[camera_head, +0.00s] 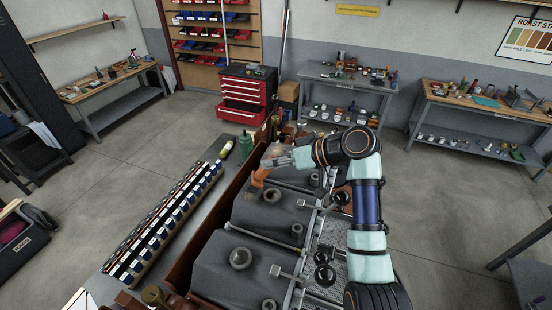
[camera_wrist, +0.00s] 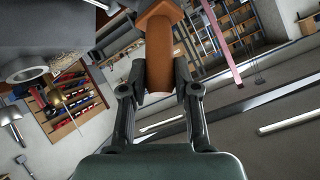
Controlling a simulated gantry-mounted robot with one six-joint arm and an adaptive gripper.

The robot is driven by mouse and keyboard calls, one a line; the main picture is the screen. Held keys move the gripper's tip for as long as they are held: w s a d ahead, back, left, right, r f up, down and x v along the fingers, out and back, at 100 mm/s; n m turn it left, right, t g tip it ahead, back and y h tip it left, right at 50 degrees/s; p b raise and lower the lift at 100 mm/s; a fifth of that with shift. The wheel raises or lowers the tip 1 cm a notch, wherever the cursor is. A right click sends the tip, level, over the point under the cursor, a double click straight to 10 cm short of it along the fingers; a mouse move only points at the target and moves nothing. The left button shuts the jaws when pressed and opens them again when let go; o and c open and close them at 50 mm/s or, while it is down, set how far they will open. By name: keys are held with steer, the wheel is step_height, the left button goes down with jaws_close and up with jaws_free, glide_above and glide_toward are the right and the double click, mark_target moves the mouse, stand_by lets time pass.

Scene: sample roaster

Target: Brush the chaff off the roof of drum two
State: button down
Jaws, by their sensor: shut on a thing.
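My gripper (camera_head: 272,163) is over the far part of the roaster in the head view. It is shut on an orange-brown brush handle (camera_head: 259,178), which slants down toward the drum roofs. In the wrist view the handle (camera_wrist: 159,55) stands between the two fingers (camera_wrist: 160,90), with a pale end just below them. I cannot make out bristles. Grey drum housings stand in a row, including a near one (camera_head: 228,270) and a middle one (camera_head: 262,216). No number shows, so I cannot tell which is drum two.
A red tool chest (camera_head: 247,95) stands behind.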

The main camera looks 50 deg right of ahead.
steer(key=shift+s+a, duration=0.2)
steer(key=shift+a, duration=0.5)
steer(key=shift+s+a, duration=0.15)
steer(key=shift+a, duration=0.55)
steer(key=shift+a, duration=0.1)
steer(key=shift+s+a, duration=0.2)
steer(key=shift+a, duration=0.5)
steer(key=shift+s+a, duration=0.2)
steer(key=shift+a, duration=0.5)
steer(key=shift+r, duration=0.1)
steer(key=shift+r, duration=2.9)
step_height(320, 180, up, 3)
